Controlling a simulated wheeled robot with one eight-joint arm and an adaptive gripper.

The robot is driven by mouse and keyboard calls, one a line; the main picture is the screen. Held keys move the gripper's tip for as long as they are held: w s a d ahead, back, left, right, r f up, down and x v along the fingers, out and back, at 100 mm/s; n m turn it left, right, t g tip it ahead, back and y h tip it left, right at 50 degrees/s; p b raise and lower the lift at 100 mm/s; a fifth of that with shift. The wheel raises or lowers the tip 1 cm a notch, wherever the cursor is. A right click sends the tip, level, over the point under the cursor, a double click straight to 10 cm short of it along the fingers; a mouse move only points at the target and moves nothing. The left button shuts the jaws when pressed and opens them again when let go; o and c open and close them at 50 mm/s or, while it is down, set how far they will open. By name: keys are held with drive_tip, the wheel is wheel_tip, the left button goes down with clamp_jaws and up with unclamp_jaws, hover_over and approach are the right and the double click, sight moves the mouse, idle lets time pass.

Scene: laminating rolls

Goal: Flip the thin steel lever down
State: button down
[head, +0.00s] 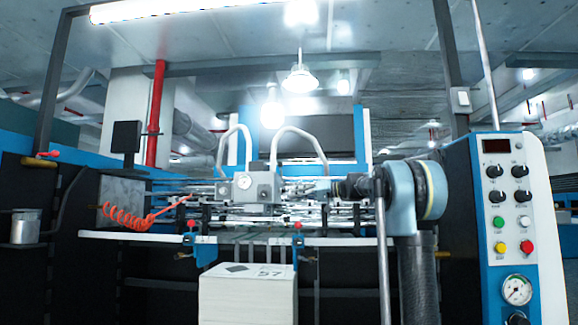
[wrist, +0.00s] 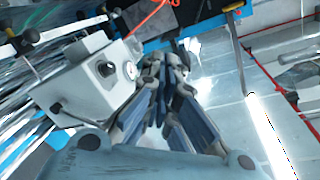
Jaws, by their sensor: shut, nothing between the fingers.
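My gripper (head: 318,187) is shut and empty, pointing left at the end of my arm in the head view. Its closed fingers (wrist: 164,72) fill the middle of the wrist view. They are beside the grey box with a gauge (head: 255,187), which stands left of them in the wrist view (wrist: 88,82). I cannot tell for certain which part is the thin steel lever. One thin upright steel rod (head: 382,245) stands in front of my arm. Another thin steel rod (head: 485,60) rises, slightly tilted, above the control panel. Neither rod is clearly touched by my gripper.
The control panel (head: 512,225) with knobs, buttons and a gauge stands at the right. A red coiled hose (head: 130,217) hangs at the left of the rollers. A white paper stack (head: 247,295) is below the machine's front. Two curved grey tubes arch above the box.

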drive_tip(key=w+d+r+n+t+y, duration=0.1)
drive_tip(key=w+d+r+y, duration=0.1)
drive_tip(key=w+r, duration=0.6)
drive_tip(key=w+d+r+t+y, duration=0.2)
drive_tip(key=w+r+y, duration=0.3)
drive_tip(key=w, duration=0.7)
wheel_tip(320, 180, up, 3)
drive_tip(key=shift+w+f+n+t, duration=0.2)
drive_tip(key=shift+n+t, duration=0.1)
drive_tip(key=shift+n, duration=0.1)
drive_tip(key=shift+r, duration=0.1)
drive_tip(key=shift+x, duration=5.05)
drive_tip(key=shift+s+a+f, duration=0.2)
drive_tip(key=shift+s+f, duration=0.05)
drive_tip(key=shift+f, duration=0.35)
drive_tip(key=shift+s+a+f, duration=0.2)
drive_tip(key=shift+f, duration=0.45)
drive_tip(key=shift+s+a+f, duration=0.2)
drive_tip(key=shift+s+f, duration=0.05)
drive_tip(key=shift+f, duration=0.35)
